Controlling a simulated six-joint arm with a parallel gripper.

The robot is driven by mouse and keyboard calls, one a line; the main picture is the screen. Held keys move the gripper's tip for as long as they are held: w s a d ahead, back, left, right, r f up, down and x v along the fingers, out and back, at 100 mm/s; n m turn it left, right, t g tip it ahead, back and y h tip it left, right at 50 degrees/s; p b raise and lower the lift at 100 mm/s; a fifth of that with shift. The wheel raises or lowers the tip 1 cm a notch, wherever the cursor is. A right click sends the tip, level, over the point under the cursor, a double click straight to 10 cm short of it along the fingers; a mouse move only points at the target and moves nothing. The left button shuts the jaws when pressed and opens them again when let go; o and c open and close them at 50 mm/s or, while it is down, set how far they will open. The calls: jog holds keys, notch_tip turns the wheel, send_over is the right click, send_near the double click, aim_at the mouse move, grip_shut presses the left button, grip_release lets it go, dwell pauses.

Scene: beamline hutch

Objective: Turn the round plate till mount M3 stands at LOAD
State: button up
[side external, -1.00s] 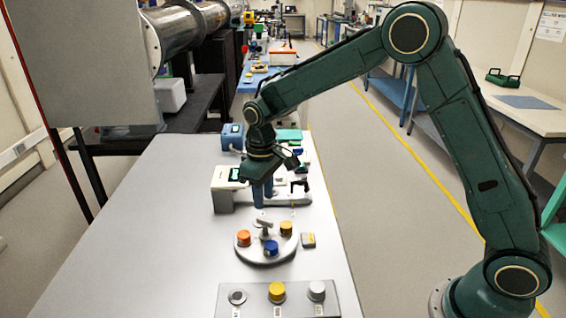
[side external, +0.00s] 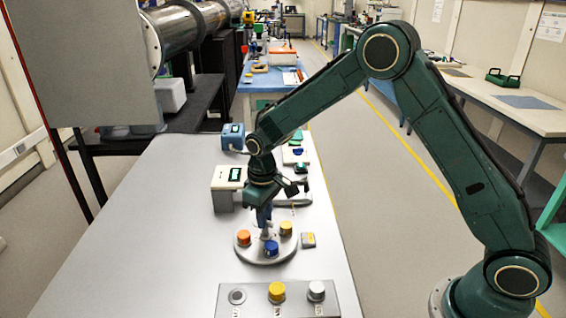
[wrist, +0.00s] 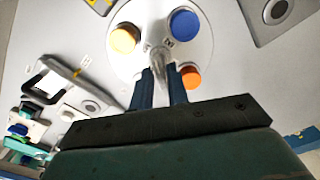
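The round plate (side external: 254,257) lies on the grey bench and also shows in the wrist view (wrist: 150,18). It carries an orange mount (side external: 243,237) at left, a yellow mount (side external: 286,228) at right and a blue mount (side external: 271,248) at front. I cannot read which is M3, nor the LOAD mark. The plate's raised central handle (wrist: 157,62) lies between my fingertips in the wrist view. My gripper (side external: 266,228) points down over the plate centre, its blue fingers apart. I cannot tell whether they touch the handle.
A grey holder strip (side external: 240,312) with a yellow and a white cap stands in front. A small yellow-topped block (side external: 308,240) sits right of the plate. A white display box (side external: 225,190) and a blue one (side external: 232,137) stand behind. The bench's left side is clear.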

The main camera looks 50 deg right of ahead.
grip_shut()
jog(key=shift+m, duration=0.3)
jog(key=shift+m, duration=1.3)
jog(key=shift+o, duration=2.2)
grip_release()
jog(key=shift+r, duration=0.15)
